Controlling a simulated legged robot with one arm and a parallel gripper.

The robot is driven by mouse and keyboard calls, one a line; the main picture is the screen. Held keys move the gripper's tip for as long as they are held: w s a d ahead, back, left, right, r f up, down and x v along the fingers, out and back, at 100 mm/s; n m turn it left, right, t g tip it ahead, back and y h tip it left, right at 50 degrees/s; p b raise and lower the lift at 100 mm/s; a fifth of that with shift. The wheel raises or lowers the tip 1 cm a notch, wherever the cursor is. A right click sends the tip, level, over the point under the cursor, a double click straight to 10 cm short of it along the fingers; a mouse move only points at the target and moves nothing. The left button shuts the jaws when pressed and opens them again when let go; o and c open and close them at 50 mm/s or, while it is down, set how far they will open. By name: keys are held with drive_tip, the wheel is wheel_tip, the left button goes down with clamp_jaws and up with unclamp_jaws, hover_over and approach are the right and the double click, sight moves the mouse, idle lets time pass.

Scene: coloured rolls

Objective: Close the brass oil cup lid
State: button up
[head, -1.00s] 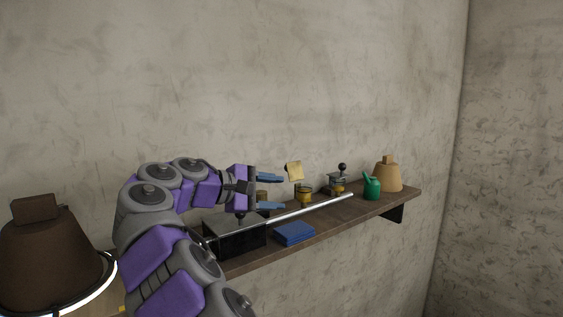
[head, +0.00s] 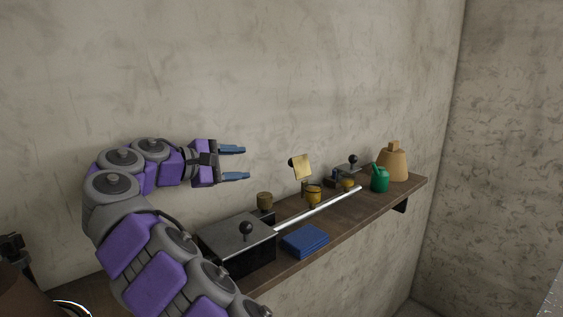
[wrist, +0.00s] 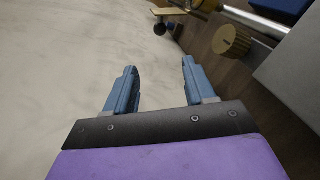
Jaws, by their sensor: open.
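The brass oil cup (head: 313,196) stands on the shelf behind a metal rod. Its square yellow lid (head: 303,168) is raised steeply, with a dark round knob at its left edge. The lid also shows at the top of the wrist view (wrist: 170,11), with the dark knob (wrist: 159,28) below it. My gripper (head: 239,163) is open and empty. It is left of the lid, clear of it, above the shelf and near the wall. In the wrist view both fingers (wrist: 160,70) are apart with only wall between them.
A black box with a ball knob (head: 246,229), a brass round knob (head: 264,199) and a blue pad (head: 306,240) are nearer on the shelf (head: 345,213). Space above the shelf is free.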

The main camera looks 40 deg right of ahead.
sight(289, 163)
drive_tip(key=x, duration=1.5)
drive_tip(key=shift+s+d+f, duration=0.1)
drive_tip(key=shift+s+d, duration=0.15)
drive_tip(key=shift+d, duration=0.15)
drive_tip(key=shift+a, duration=0.65)
drive_tip(key=shift+c, duration=0.3)
drive_tip(key=c, duration=0.3)
drive_tip(key=shift+d, duration=0.3)
drive_tip(key=shift+c, duration=1.4)
clamp_jaws()
